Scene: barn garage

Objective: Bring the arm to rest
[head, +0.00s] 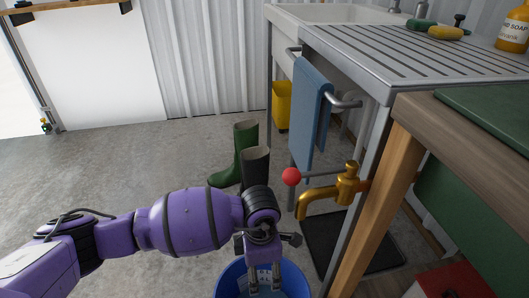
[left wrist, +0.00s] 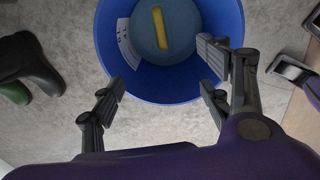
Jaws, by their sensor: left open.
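My left gripper (head: 265,280) hangs down over the blue bucket (head: 294,278), its arm reaching in from the left. In the left wrist view the gripper (left wrist: 164,90) has its fingers spread wide apart with nothing between them. The bucket (left wrist: 226,22) lies beyond the fingertips there. A yellow bar-shaped thing (left wrist: 160,28) shows on the bucket's bottom, with a pale label (left wrist: 127,43) on the inner wall. I cannot tell whether the fingertips are above or inside the rim.
A wooden workbench (head: 455,125) and a sink unit with a blue towel (head: 308,110) bound the right. Floor at left is clear.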

